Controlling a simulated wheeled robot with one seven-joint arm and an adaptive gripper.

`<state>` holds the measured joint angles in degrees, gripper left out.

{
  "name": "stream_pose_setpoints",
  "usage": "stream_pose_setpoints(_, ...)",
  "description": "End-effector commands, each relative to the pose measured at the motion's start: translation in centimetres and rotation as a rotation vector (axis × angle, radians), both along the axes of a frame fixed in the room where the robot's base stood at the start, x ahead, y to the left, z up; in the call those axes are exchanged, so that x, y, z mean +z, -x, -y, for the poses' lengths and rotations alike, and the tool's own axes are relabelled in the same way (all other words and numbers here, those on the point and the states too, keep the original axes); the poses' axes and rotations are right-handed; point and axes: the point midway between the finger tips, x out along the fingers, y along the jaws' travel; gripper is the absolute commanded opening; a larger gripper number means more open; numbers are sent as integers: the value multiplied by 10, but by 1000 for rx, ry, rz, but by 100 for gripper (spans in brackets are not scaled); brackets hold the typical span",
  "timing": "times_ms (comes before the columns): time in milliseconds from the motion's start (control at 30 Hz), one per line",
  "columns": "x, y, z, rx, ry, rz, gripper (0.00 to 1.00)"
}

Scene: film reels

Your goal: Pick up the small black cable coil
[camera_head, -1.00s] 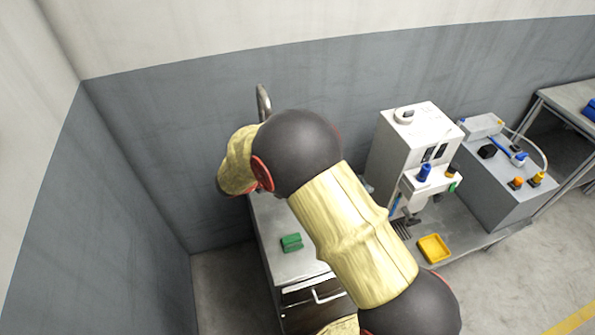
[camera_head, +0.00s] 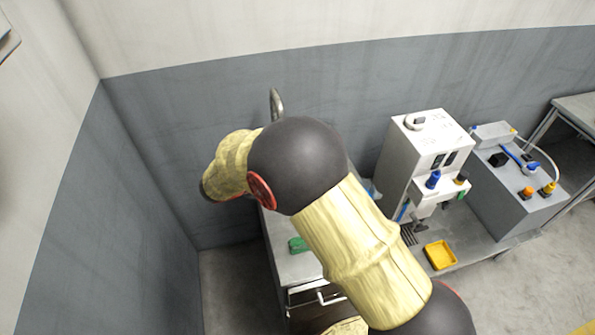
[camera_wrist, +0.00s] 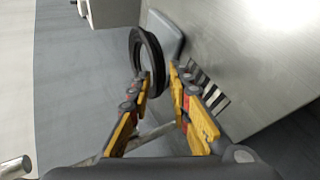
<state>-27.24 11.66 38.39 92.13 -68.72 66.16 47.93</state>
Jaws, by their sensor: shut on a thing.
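The small black cable coil (camera_wrist: 154,52) is a dark ring in the wrist view, seen at a slant just ahead of my fingers. My gripper (camera_wrist: 159,74) has its yellow and grey fingers closed on the near, lower part of the ring. The coil's upper part stands out beyond the fingertips, in front of a grey block. I cannot tell whether it touches the surface behind. In the head view my arm hides the gripper and the coil.
A grey table (camera_head: 290,268) with a green block (camera_head: 298,245) stands below my arm. To its right are a white machine (camera_head: 408,150), a yellow tray (camera_head: 440,255) and a grey control box (camera_head: 505,190). Walls close in behind and left. A black-and-white striped patch (camera_wrist: 208,88) lies beside my right finger.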

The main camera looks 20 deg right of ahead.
Motion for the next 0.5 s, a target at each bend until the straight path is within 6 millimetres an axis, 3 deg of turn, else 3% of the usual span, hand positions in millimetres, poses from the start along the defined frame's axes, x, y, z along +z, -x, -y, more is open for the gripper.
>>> stream_pose_setpoints(500, 24, 28, -58, 1, 1, 0, 0)
